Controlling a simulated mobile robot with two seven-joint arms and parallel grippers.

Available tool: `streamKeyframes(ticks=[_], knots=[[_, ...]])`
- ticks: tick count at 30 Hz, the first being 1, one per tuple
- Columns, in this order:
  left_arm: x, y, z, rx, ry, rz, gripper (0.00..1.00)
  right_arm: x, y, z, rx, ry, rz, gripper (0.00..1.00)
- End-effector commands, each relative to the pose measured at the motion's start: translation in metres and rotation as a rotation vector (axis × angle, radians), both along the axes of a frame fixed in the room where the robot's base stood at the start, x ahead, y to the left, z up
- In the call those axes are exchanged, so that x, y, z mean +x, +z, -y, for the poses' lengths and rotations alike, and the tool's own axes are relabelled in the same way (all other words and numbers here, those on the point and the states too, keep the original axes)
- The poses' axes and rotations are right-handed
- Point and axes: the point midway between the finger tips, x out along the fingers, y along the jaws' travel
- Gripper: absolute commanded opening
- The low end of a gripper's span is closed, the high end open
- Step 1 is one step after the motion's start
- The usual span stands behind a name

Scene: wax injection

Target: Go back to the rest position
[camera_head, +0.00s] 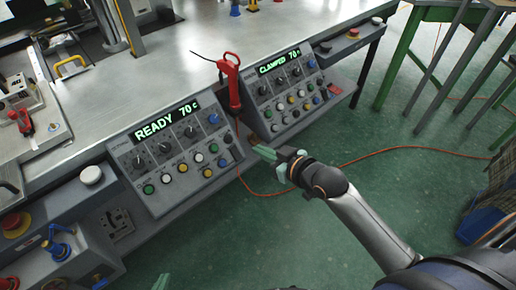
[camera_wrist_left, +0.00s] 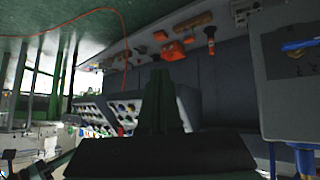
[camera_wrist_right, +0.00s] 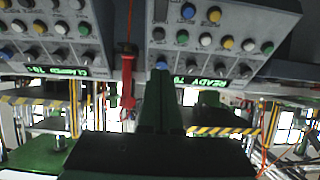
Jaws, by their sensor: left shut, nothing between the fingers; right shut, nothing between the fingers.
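My right gripper (camera_head: 264,152) reaches in from the lower right in the head view, in front of the gap between two control panels. Its green fingers are shut with nothing between them. They also show closed in the right wrist view (camera_wrist_right: 160,85). My left gripper shows in the left wrist view (camera_wrist_left: 160,90), its fingers together and empty.
The left panel (camera_head: 170,155) reads READY 70 and the right panel (camera_head: 292,92) reads CLAMPED 70. A red handheld tool (camera_head: 232,80) is upright between them. An orange cable (camera_head: 400,150) lies on the green floor. A green-legged table (camera_head: 405,55) stands at the upper right.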

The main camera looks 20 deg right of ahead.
Motion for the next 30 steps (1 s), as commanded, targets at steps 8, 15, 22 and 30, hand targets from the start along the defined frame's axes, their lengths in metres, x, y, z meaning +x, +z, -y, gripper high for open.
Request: streamKeyframes(ticks=[8, 15, 22, 30], knots=[[-0.001, -0.001, 0.000, 0.001, 0.000, -0.004, 0.00, 0.000, 0.000, 0.000, 0.000, 0.000, 0.000, 0.00], [-0.002, 0.003, 0.000, 0.000, -0.001, -0.004, 0.00, -0.003, -0.001, 0.000, 0.001, -0.004, -0.009, 0.00], [-0.002, 0.049, -0.004, 0.006, 0.006, 0.005, 0.00, -0.070, -0.037, -0.004, -0.002, -0.071, -0.153, 0.00], [-0.014, 0.077, -0.021, 0.026, 0.035, -0.004, 0.00, -0.172, -0.075, -0.011, -0.033, -0.130, -0.312, 0.00]])
